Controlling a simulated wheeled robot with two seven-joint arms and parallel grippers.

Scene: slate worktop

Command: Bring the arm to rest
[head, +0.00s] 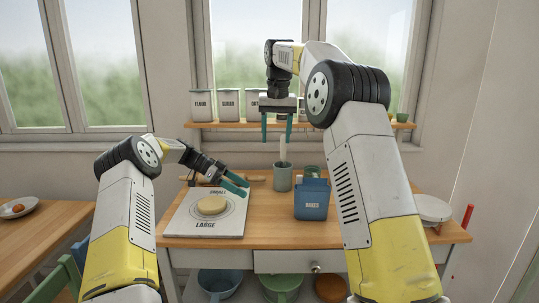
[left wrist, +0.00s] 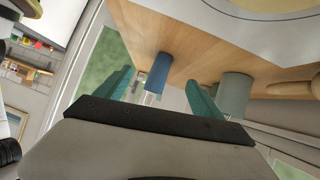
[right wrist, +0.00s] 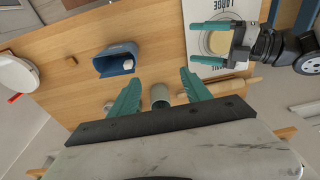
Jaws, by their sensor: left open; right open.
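My left gripper (head: 237,186) is open and empty, just above the back right part of a white board (head: 186,222) marked SMALL and LARGE. A round pale dough disc (head: 212,205) lies on the board, apart from the fingers. The left gripper also shows in the right wrist view (right wrist: 208,42), fingers spread. My right gripper (head: 277,139) is open and empty, raised with its fingers pointing down in front of the shelf.
A blue bin (head: 312,202) and a grey-green cup (head: 283,180) stand on the wooden worktop. A rolling pin (right wrist: 232,87) lies near the cup. Canisters (head: 228,105) line the shelf (head: 235,125) behind. White plates (head: 432,208) sit at the right end. Pots are below.

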